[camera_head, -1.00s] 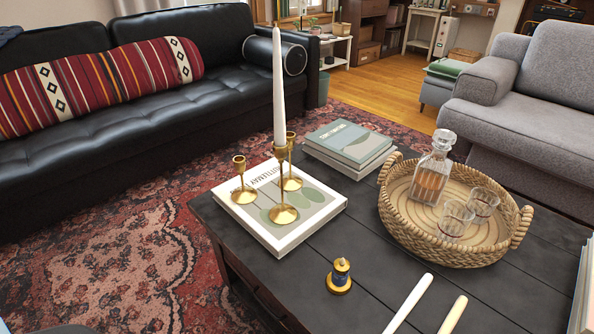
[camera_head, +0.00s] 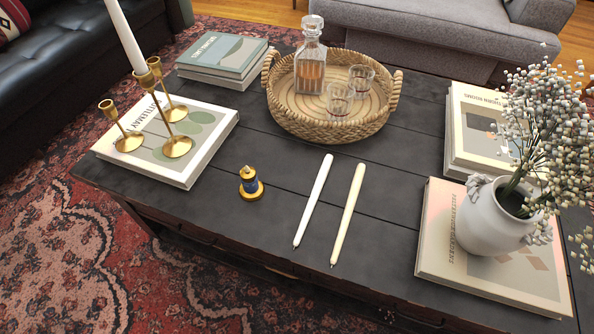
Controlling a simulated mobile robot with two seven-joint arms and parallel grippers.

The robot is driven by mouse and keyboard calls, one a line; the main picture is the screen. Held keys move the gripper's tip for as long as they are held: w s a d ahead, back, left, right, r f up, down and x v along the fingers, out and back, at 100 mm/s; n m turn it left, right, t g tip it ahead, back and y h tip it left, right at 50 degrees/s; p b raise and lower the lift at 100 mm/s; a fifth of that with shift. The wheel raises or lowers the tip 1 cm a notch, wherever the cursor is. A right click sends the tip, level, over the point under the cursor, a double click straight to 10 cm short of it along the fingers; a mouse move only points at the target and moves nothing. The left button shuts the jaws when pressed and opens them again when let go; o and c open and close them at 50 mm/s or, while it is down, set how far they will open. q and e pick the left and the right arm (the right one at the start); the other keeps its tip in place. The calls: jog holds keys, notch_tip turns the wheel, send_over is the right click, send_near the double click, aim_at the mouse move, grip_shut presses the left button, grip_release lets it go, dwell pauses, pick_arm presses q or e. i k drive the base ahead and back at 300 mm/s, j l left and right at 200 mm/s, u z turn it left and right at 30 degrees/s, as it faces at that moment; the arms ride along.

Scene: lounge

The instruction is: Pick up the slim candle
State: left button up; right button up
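Two slim candles lie side by side on the dark coffee table (camera_head: 270,222): a white one (camera_head: 313,200) on the left and a cream one (camera_head: 348,213) on the right. They are apart, with their wick ends toward the table's front edge. Another slim white candle (camera_head: 126,36) stands in the tallest of the brass candlesticks (camera_head: 176,145) at the left. Neither of my grippers is in view.
A wicker tray (camera_head: 330,126) with a decanter (camera_head: 310,62) and two glasses stands behind the candles. A white vase of flowers (camera_head: 487,222) stands on books (camera_head: 440,262) at the right. More books (camera_head: 205,165) lie under the candlesticks. Bare tabletop surrounds the lying candles.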

aim_at(321, 177)
jog(key=k, duration=1)
